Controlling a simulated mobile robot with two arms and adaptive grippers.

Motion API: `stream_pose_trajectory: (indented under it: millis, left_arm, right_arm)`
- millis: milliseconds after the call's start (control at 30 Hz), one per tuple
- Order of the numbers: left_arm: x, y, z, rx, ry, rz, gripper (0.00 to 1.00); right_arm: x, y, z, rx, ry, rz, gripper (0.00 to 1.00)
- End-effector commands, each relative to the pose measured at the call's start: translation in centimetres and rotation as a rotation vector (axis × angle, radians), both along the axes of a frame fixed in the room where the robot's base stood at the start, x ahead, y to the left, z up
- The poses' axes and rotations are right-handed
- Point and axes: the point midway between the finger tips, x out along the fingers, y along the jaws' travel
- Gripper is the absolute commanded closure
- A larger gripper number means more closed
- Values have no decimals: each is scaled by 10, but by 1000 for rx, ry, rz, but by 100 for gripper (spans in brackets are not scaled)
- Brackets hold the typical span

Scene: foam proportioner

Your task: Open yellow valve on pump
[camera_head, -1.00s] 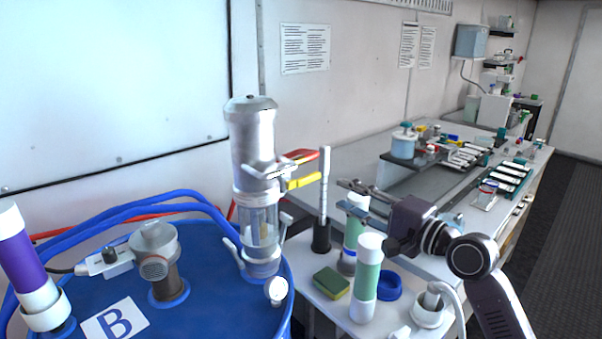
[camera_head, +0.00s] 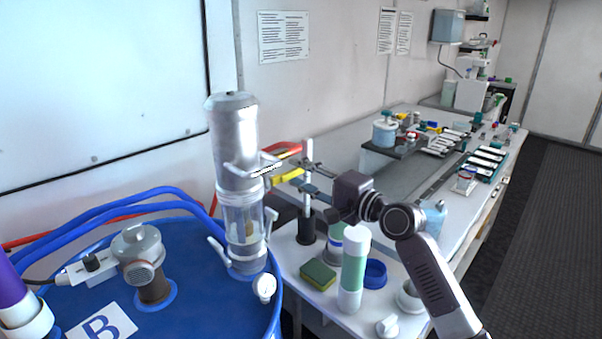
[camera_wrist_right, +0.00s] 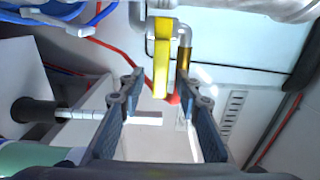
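The pump (camera_head: 235,150) is a silver upright cylinder with a clear lower section, standing on the blue drum. Its yellow valve handle (camera_head: 287,176) points right, below a red handle (camera_head: 284,150). My right gripper (camera_head: 307,178) is open and empty, just right of the yellow handle's free end. In the right wrist view, the yellow handle (camera_wrist_right: 162,58) hangs from a grey pipe elbow, and its lower end shows between the open fingertips (camera_wrist_right: 161,88). I cannot tell whether the tip is inside the finger gap or just beyond it. My left gripper is not in view.
The blue drum (camera_head: 200,300) carries blue hoses (camera_head: 120,208) and a grey fitting (camera_head: 138,255). Below my right arm, the bench holds a green-and-white bottle (camera_head: 354,270), a sponge (camera_head: 318,274), a blue ring (camera_head: 375,273) and a rod in a black base (camera_head: 306,228).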

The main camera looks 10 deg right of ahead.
Motion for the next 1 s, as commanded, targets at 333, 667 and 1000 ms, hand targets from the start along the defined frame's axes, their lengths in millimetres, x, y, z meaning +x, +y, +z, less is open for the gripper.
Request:
stream_pose_trajectory:
  millis: [333,667,1000]
  left_arm:
    - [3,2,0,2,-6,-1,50]
    - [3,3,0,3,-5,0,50]
    - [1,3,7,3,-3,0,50]
  right_arm:
    - [0,0,0,0,0,0,91]
    - [0,0,0,-1,1,0,100]
    - [0,0,-2,32,24,0,100]
